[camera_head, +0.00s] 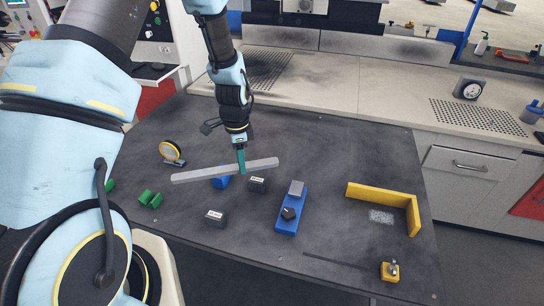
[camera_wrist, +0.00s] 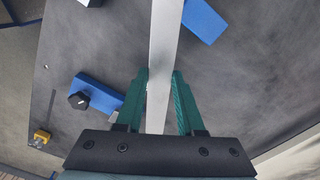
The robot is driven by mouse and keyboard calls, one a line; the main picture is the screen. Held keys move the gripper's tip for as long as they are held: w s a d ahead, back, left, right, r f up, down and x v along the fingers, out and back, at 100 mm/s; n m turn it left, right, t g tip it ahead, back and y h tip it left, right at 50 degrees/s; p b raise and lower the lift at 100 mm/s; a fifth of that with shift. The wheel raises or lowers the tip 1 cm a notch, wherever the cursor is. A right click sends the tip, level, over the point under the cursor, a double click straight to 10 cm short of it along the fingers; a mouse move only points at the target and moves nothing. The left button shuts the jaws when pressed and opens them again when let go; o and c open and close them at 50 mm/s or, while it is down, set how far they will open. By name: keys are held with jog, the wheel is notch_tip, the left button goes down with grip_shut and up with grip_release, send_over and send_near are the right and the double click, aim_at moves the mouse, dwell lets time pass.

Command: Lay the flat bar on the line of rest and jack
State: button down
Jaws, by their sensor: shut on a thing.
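The flat bar (camera_head: 200,173) is a long light-grey strip. My gripper (camera_head: 241,165) is shut on it near its middle and appears to hold it above the dark table. In the wrist view the bar (camera_wrist: 164,55) runs between the two green fingers (camera_wrist: 160,95). A blue block (camera_head: 220,183) shows partly behind the bar; it also shows in the wrist view (camera_wrist: 203,20). A blue base with a black knob and a grey pad (camera_head: 287,222) stands right of the bar; it also shows in the wrist view (camera_wrist: 100,92). No label shows which is rest or jack.
Green pieces (camera_head: 150,199) and a yellow round gauge (camera_head: 170,150) are at left. A yellow angle fence (camera_head: 383,193) and a small yellow block (camera_head: 390,272) are at right. The table's (camera_head: 330,150) back middle is clear.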

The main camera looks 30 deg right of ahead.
jog(key=s+d+r+m, duration=0.1)
jog(key=s+d+m, duration=0.4)
jog(key=d+m, duration=0.1)
jog(key=shift+d+r+p, duration=0.3)
jog(key=shift+d+r, duration=0.05)
jog(key=shift+d, duration=0.45)
jog(key=shift+f+b, duration=1.6)
jog(key=shift+f, duration=0.8)
jog(key=shift+f+b, duration=0.4)
jog(key=shift+f, duration=0.2)
jog(key=shift+c, duration=2.2)
grip_release()
notch_tip(320, 180, up, 11)
jog(key=b, duration=0.2)
